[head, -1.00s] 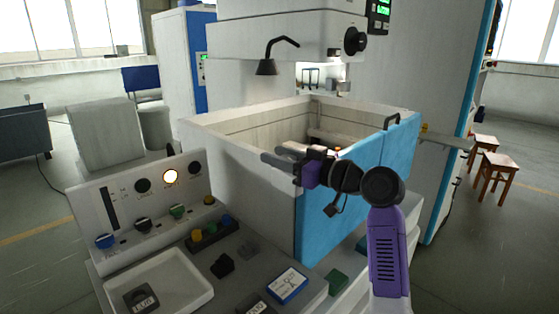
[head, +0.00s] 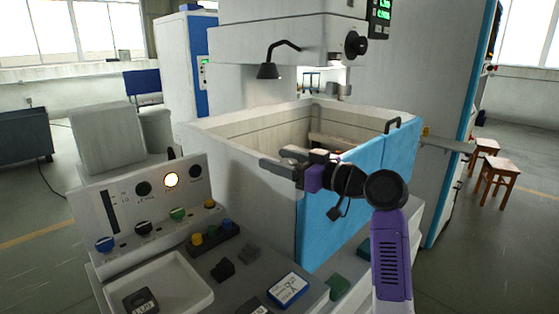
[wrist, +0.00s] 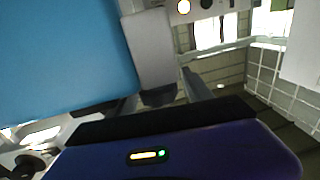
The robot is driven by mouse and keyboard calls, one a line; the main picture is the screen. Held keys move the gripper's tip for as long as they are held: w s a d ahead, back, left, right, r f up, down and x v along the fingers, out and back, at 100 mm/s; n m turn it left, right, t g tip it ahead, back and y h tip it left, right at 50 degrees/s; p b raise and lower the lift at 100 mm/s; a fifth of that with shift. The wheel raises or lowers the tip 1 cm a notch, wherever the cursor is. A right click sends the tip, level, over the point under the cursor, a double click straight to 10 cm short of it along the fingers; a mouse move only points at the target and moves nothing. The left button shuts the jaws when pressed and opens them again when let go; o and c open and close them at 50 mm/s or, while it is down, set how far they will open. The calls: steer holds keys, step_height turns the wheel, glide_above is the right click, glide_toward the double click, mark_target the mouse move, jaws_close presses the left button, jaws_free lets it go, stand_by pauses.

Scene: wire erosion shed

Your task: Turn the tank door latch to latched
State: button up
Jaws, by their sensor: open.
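The blue tank door (head: 370,180) forms the front side of the pale open-topped tank (head: 225,150). A dark bar handle (head: 393,123) stands on the door's top edge at the right. My gripper (head: 273,157) is open and empty, with its fingers pointing left, near the tank's front left corner and around the height of its rim. A small dark lever-like piece (head: 338,208) shows below my wrist against the door; I cannot tell whether it is the latch or part of my arm. The wrist view shows the blue door (wrist: 60,55) close at the upper left.
A control panel (head: 150,205) with knobs and a lit button stands at the front left. The bench before it holds a white tray (head: 200,280), a blue-and-white box (head: 287,289) and small blocks. A lamp (head: 269,71) hangs over the tank. Wooden stools (head: 497,175) stand at right.

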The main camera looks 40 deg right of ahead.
mark_target(296, 165)
steer(key=s, duration=0.2)
steer(key=s+d, duration=0.1)
steer(key=s, duration=0.2)
steer(key=s+b, duration=0.1)
steer(key=s, duration=0.1)
steer(key=shift+s+d, duration=0.15)
steer(key=shift+s, duration=0.1)
stand_by(0.3)
